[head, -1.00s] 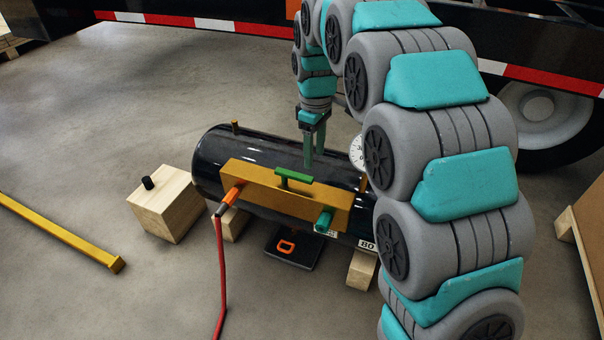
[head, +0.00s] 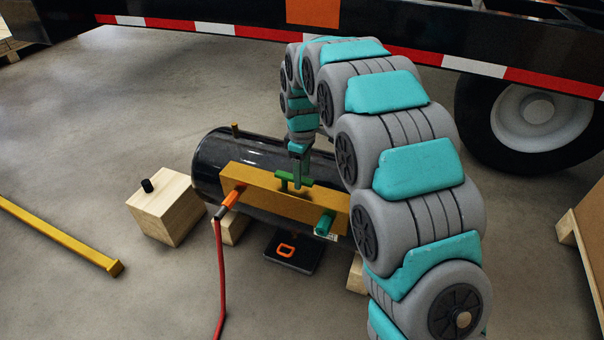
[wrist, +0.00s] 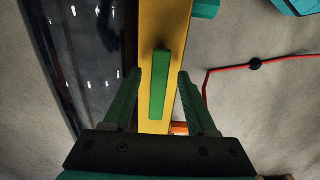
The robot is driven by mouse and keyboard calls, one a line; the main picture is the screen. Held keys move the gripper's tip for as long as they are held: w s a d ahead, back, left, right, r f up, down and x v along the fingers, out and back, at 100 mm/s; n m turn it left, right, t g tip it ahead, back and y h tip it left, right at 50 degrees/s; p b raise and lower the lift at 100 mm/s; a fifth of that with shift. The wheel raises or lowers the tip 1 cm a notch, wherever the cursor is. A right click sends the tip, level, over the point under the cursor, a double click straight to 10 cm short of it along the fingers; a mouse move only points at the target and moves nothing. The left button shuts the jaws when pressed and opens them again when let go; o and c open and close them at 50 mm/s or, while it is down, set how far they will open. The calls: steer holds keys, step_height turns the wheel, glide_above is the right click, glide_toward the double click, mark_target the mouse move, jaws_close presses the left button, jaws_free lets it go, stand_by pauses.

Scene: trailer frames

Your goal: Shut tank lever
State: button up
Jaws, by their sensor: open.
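The black tank (head: 212,160) lies on wooden blocks, with a yellow bar (head: 258,194) along its near side. A green lever (head: 289,178) sits on top of the bar; in the head view it lies roughly along the bar. My gripper (head: 298,182) is at the lever, pointing down. In the wrist view the lever (wrist: 159,84) lies lengthwise between the two green fingers of my open gripper (wrist: 159,82), with a gap on each side. I cannot tell the exact height of the fingertips against the lever.
An orange fitting (head: 233,197) with a red hose (head: 220,270) is at the bar's left end, and a teal fitting (head: 324,223) at its right. A wooden block (head: 170,205) stands at left. A yellow beam (head: 60,235) lies on the floor. A trailer wheel (head: 530,115) is behind.

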steer(key=shift+c, duration=0.2)
jaws_close()
stand_by(0.3)
stand_by(1.0)
